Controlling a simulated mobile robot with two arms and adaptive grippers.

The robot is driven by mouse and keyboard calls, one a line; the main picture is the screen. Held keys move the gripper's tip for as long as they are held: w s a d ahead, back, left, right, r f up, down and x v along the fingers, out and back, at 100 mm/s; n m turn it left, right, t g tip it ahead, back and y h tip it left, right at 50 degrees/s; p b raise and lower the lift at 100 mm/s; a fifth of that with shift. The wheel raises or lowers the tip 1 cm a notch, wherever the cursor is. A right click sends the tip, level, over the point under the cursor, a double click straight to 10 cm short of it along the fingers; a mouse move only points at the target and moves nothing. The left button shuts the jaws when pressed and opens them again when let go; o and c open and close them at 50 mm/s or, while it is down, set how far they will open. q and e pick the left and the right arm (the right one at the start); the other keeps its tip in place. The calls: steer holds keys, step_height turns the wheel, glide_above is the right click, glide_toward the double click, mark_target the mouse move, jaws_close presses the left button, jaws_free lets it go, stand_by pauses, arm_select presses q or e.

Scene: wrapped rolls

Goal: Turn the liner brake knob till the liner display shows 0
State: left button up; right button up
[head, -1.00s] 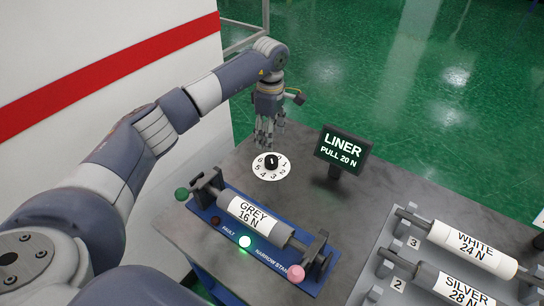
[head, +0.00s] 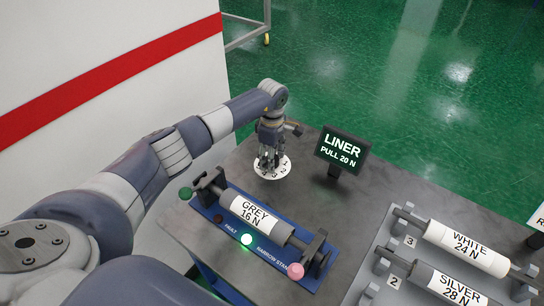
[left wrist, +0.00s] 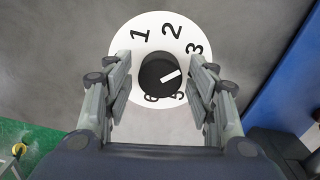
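The liner display (head: 343,149) is a dark screen on a short post; it reads "LINER PULL 20 N". The liner brake knob (left wrist: 152,68) is black with a white pointer mark, on a round white numbered dial (head: 284,172). In the left wrist view its mark points right, between the 3 and the 5; a finger hides that part of the dial. My left gripper (head: 268,161) is over the dial, open, one finger on each side of the knob with small gaps visible. The fingers hide the knob in the head view. My right gripper is not in view.
A blue stand with a grey roll (head: 257,217) marked 16 N, a lit green lamp and a pink knob is in front of the dial. White (head: 466,248) and silver (head: 447,285) rolls lie on a rack at right. The tabletop between display and rack is bare.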

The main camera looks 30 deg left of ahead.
arm_select(q)
steer(key=c, duration=0.7)
